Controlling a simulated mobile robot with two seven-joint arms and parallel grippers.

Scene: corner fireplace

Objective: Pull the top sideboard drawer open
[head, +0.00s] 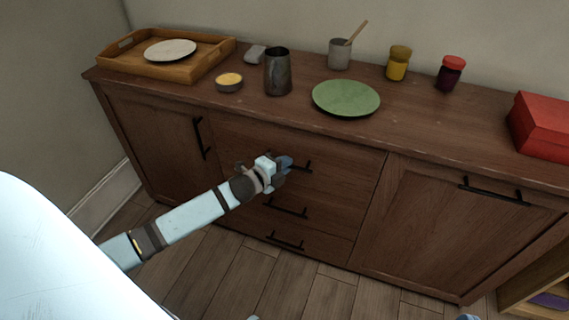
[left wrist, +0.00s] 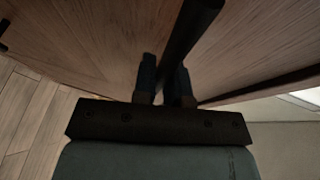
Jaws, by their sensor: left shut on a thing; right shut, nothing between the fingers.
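The dark wood sideboard (head: 400,139) stands against the wall. Its top drawer (head: 345,158) is in the upper middle, and its front looks flush with the sideboard. The black bar handle of the top drawer (head: 307,167) is partly hidden by my left gripper (head: 284,164). My left gripper is shut on this handle. In the left wrist view the dark handle bar (left wrist: 190,35) runs between the blue fingers of my left gripper (left wrist: 165,80). Only a small tip of my right gripper (head: 467,317) shows at the bottom edge; it is shut and empty, away from the sideboard.
Two lower drawers with black handles (head: 287,209) sit below. Cabinet doors flank the drawers. On top are a wooden tray (head: 118,61) with a plate, a dark jug (head: 278,75), a green plate (head: 346,98), jars and a red box (head: 542,126). The floor in front (head: 315,296) is clear.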

